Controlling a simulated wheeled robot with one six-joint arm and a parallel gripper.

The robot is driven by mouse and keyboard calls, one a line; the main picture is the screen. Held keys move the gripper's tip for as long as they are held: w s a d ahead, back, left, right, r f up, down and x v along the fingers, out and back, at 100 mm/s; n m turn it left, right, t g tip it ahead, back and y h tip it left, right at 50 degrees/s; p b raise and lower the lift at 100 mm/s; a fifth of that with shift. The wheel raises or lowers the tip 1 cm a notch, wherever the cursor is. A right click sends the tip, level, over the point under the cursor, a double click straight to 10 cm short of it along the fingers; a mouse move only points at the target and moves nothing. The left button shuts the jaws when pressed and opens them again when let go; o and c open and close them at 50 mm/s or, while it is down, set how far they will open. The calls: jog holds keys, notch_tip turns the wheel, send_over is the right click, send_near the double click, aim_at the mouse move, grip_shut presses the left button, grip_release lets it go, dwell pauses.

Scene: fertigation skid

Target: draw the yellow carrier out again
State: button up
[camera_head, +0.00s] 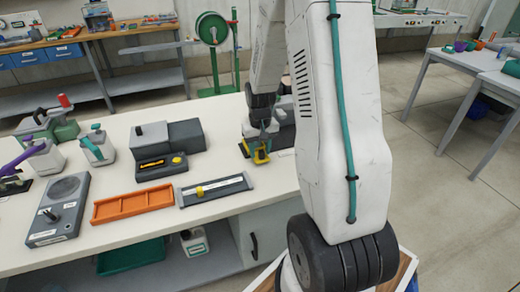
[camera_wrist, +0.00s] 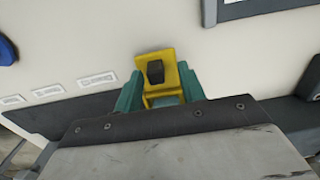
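The yellow carrier (camera_wrist: 157,92) sits between the two teal fingers of my gripper (camera_wrist: 160,96) in the wrist view. A small black block (camera_wrist: 155,71) is on its face. The fingers press against both sides of its lower part, and the gripper looks shut on it. In the head view the yellow carrier (camera_head: 261,156) shows low at my gripper (camera_head: 259,149), over the right part of the white table. A dark grey housing (camera_head: 286,135) stands just behind and to the right, partly hidden by my arm. I cannot tell whether the carrier touches it or the table.

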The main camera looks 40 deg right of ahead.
jog(key=shift+r, duration=0.1)
notch_tip(320, 180, up, 8)
jog(key=shift+f, duration=0.2)
dwell(0.6)
jog(key=s+a+r+n, duration=0.2)
jog(key=s+a+r, duration=0.7)
jog(key=s+a, duration=0.2)
jog(key=s+a+r+n+t, duration=0.1)
jog(key=s+a+r+n, duration=0.1)
jog(key=s+a+r, duration=0.6)
jog(key=shift+s+a+r+n, duration=0.3)
jog(key=shift+s+a+r, duration=0.05)
jog(key=shift+s+a, duration=1.3)
jog(key=shift+w, duration=0.1)
